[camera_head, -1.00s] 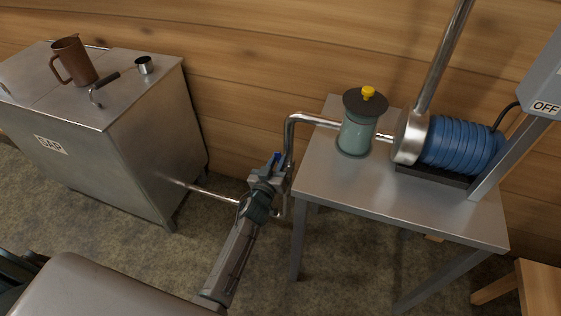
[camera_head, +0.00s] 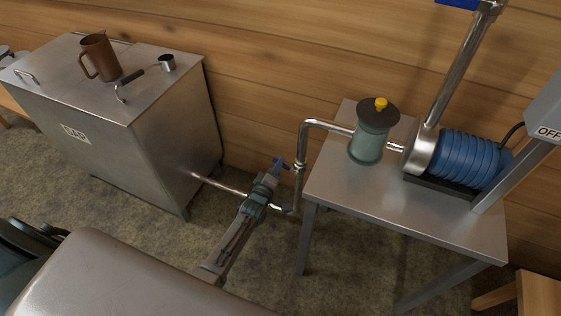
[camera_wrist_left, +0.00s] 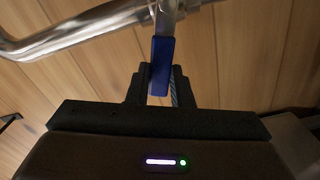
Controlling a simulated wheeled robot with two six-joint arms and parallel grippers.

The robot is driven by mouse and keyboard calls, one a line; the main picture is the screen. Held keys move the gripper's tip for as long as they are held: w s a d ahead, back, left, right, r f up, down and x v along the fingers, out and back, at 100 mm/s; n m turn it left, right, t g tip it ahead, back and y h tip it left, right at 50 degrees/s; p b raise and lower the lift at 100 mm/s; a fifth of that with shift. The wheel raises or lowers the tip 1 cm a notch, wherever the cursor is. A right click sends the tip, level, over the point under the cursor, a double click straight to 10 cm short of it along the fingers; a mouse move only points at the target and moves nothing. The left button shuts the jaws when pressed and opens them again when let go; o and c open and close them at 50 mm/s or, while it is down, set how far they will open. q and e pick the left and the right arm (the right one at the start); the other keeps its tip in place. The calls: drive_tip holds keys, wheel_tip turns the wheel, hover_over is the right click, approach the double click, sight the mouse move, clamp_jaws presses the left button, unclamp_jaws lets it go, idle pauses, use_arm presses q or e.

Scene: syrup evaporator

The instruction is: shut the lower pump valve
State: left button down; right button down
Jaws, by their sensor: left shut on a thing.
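The lower pump valve's blue lever (camera_head: 283,164) sits on the upright metal pipe (camera_head: 300,174) left of the pump table. My left gripper (camera_head: 274,173) reaches up to it from below and is shut on it. In the left wrist view the blue lever (camera_wrist_left: 162,62) runs down between the two dark fingers (camera_wrist_left: 160,90), with the metal pipe (camera_wrist_left: 85,28) behind it. The fingers hide part of the lever, and I cannot tell its exact angle to the pipe. My right gripper is not in view.
A steel sap tank (camera_head: 165,140) stands left, with a brown pitcher (camera_head: 100,58) and a ladle (camera_head: 146,76) on top. A low pipe (camera_head: 215,184) joins it to the upright pipe. The table (camera_head: 375,207) carries a strainer jar (camera_head: 369,145) and blue pump (camera_head: 462,158). Another blue handle (camera_head: 458,3) shows above.

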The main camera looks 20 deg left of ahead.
use_arm(q)
drive_tip(key=shift+a+f+n, duration=0.15)
drive_tip(key=shift+f+n, duration=0.5)
drive_tip(key=shift+n, duration=0.4)
drive_tip(key=shift+a+f+n, duration=0.1)
drive_tip(key=shift+f+n, duration=0.5)
drive_tip(key=shift+n, duration=0.45)
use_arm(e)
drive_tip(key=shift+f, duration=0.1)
use_arm(q)
drive_tip(key=c, duration=1.3)
unclamp_jaws()
drive_tip(key=s, duration=1)
drive_tip(key=shift+s+a, duration=0.2)
drive_tip(key=shift+s, duration=0.2)
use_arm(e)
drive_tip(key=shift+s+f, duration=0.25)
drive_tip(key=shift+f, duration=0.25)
